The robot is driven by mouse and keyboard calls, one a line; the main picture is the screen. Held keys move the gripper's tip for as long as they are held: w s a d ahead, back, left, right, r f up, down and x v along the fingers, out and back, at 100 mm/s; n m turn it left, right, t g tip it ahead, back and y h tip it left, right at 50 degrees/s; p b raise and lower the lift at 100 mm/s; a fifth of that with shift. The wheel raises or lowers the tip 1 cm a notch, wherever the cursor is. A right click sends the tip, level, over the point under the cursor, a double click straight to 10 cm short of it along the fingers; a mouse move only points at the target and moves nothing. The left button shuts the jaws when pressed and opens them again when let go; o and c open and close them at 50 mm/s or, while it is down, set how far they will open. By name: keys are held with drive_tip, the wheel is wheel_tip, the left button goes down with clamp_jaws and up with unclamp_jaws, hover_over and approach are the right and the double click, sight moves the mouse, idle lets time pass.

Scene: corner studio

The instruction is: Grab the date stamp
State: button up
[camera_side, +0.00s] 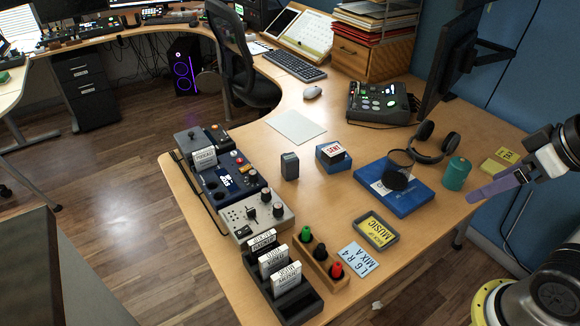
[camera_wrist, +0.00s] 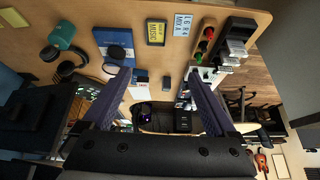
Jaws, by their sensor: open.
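A small dark grey block (camera_side: 290,166), which looks like the date stamp, stands upright on the wooden desk left of a blue box (camera_side: 332,153) topped with a white label with red letters. In the wrist view the grey block (camera_wrist: 166,83) and the blue box (camera_wrist: 139,75) show between the fingers, farther off. My gripper (camera_side: 472,198) is at the right edge of the desk, well away from the grey block, with a purple finger pointing left. The wrist view shows my gripper (camera_wrist: 157,76) open and empty, a finger on each side.
Mixers (camera_side: 256,215) stand left. Bare desk surrounds the grey block.

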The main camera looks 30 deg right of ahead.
drive_tip(key=w+r+m+t, duration=0.1)
drive_tip(key=w+r, duration=0.4)
drive_tip(key=w, duration=0.7)
drive_tip(key=w+r+m+t, duration=0.1)
drive_tip(key=w+r, duration=0.5)
drive_tip(key=w, duration=0.6)
drive_tip(key=g, duration=0.3)
hover_over(294, 160)
drive_tip(key=s, duration=0.4)
wheel_tip(294, 160, down, 29)
drive_tip(key=shift+n+h, duration=0.3)
drive_tip(key=shift+h, duration=0.1)
drive_tip(key=x, duration=0.8)
drive_tip(key=shift+a+f, duration=0.15)
drive_tip(key=shift+a, duration=0.2)
drive_tip(key=shift+a+x, duration=0.2)
drive_tip(key=shift+x, duration=2.75)
drive_tip(key=shift+w, duration=0.15)
clamp_jaws()
